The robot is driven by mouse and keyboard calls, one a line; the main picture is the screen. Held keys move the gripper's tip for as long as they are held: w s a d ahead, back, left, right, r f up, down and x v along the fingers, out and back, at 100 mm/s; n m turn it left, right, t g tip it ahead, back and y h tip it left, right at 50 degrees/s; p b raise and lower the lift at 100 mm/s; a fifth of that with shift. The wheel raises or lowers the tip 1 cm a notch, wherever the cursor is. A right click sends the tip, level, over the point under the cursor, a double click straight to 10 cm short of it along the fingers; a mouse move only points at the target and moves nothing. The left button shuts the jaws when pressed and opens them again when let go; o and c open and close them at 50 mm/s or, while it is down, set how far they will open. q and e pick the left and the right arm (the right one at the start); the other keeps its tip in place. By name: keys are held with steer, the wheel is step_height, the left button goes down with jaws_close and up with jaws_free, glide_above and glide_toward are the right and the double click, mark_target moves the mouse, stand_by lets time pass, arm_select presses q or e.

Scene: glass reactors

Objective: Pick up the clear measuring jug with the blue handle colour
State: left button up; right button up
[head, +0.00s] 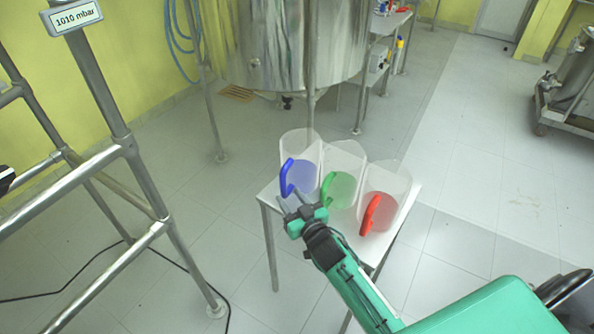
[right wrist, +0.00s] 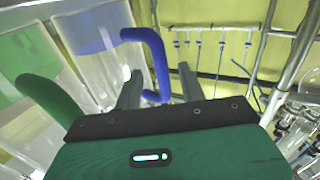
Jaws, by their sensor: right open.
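The clear measuring jug with the blue handle (head: 300,150) stands at the left end of a small white table (head: 268,194). Its blue handle (head: 286,178) faces my right gripper (head: 293,203). The right gripper is open, its fingertips close to the handle. In the right wrist view the blue handle (right wrist: 157,62) reaches down between the two fingers (right wrist: 158,85); I cannot tell whether they touch it. The jug body (right wrist: 95,40) shows at upper left there. My left gripper is not clearly in view; only a dark piece shows at the head view's left edge.
A clear jug with a green handle (head: 340,180) and one with a red handle (head: 384,198) stand close beside it on the right. A large steel tank (head: 290,45) is behind the table. A metal frame (head: 130,150) stands at left. Floor is open at right.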

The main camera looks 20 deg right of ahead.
mark_target(285, 192)
steer(key=w, duration=0.5)
steer(key=shift+a+f+p, duration=0.1)
steer(key=shift+a+p, duration=0.3)
arm_select(q)
steer(key=shift+s, duration=0.7)
steer(key=shift+w+r, duration=0.1)
steer(key=shift+w, duration=0.05)
arm_select(e)
jaws_close()
